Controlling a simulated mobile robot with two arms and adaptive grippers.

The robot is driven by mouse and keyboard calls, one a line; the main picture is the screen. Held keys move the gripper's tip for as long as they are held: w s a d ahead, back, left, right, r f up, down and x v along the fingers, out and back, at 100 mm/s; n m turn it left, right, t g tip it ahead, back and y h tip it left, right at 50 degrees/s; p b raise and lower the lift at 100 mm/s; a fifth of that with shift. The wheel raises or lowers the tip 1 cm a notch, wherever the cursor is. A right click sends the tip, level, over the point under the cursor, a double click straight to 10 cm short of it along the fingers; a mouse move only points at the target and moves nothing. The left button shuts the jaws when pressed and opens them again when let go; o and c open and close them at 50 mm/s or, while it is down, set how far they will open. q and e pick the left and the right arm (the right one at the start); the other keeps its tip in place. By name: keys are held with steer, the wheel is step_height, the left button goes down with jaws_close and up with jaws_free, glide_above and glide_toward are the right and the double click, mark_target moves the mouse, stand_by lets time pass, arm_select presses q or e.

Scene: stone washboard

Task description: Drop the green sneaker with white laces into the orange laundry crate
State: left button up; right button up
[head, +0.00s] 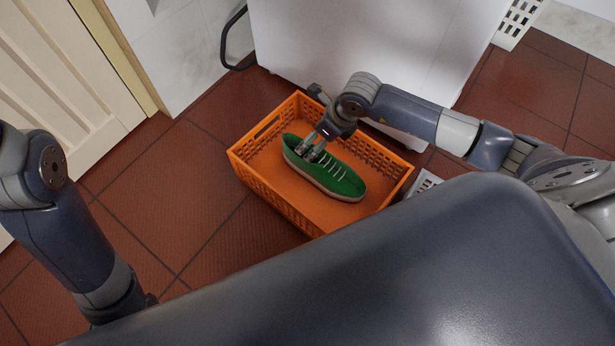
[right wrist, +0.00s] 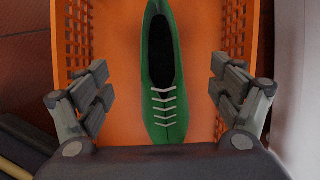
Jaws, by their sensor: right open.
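The green sneaker (head: 329,175) with white laces lies inside the orange laundry crate (head: 260,185), on its floor, sole down. In the right wrist view the sneaker (right wrist: 162,75) points its toe toward my gripper, and the crate floor (right wrist: 112,40) shows on both sides of it. My right gripper (head: 313,152) is over the crate at the sneaker's heel end. In the right wrist view my right gripper (right wrist: 160,90) is open, its fingers wide apart on either side of the sneaker and clear of it. My left arm shows at the left, but its gripper is not in view.
A white appliance or cabinet (head: 370,45) stands right behind the crate. A cream panelled door (head: 60,80) is at the left. The red tiled floor (head: 150,210) is free to the left of the crate. A pale slotted object (head: 425,182) lies at the crate's right.

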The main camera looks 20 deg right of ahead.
steer(key=v, duration=1.1)
